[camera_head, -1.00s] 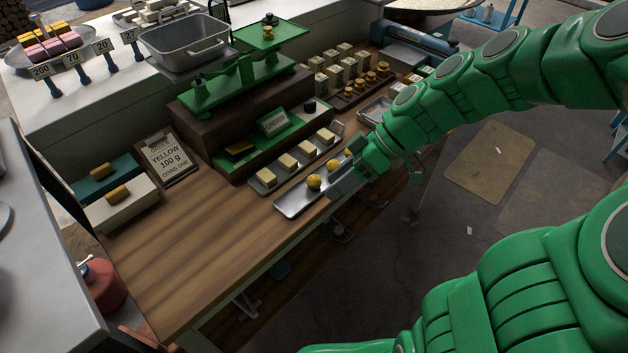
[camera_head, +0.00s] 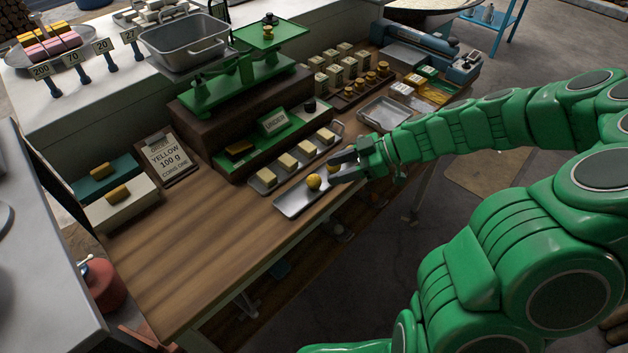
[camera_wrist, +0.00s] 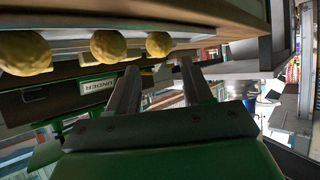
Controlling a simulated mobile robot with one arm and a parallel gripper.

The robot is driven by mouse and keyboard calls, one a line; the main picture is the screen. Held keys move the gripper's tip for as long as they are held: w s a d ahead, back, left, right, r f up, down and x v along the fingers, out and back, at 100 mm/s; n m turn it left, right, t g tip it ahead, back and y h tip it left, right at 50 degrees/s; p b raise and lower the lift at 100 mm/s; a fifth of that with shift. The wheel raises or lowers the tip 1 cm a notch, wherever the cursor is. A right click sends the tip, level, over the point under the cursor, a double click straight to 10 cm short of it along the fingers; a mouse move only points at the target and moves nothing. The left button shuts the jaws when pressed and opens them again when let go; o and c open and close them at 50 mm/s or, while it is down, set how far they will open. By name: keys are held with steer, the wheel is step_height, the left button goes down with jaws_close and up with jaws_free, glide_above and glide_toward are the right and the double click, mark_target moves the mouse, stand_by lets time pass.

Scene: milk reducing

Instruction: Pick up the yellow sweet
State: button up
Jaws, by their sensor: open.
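Round yellow sweets lie on a shallow metal tray (camera_head: 290,205) at the table's front edge. In the head view one sweet (camera_head: 314,182) is in plain sight, and a second sweet (camera_head: 333,168) is partly hidden by my gripper (camera_head: 340,168). The wrist view shows three in a row: a left sweet (camera_wrist: 25,52), a middle sweet (camera_wrist: 108,46) and a right sweet (camera_wrist: 158,44). My gripper (camera_wrist: 158,68) is open and empty, its fingers pointing toward the right sweet, which lines up with the gap. I cannot tell whether the fingertips reach around it.
An empty metal tray (camera_head: 385,112) lies to the right. An order board (camera_head: 166,158) reads yellow 100 g. The table's left front is bare.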

mark_target(318, 177)
steer(key=shift+x, duration=2.7)
steer(key=shift+s+d+f, duration=0.1)
steer(key=shift+f, duration=0.05)
steer(key=c, duration=0.8)
steer(key=shift+r, duration=0.6)
step_height(318, 177, up, 2)
steer(key=shift+r, duration=0.1)
steer(key=s+d+r, duration=0.1)
steer(key=s+r, duration=0.2)
steer(key=s, duration=0.1)
steer(key=s+d+r, duration=0.1)
steer(key=s+r, duration=0.2)
steer(key=s, duration=0.2)
steer(key=s+d+r, duration=0.1)
steer(key=s+r, duration=0.2)
steer(key=s, duration=0.1)
steer(key=shift+s+d+r, duration=0.25)
steer(key=shift+r, duration=0.05)
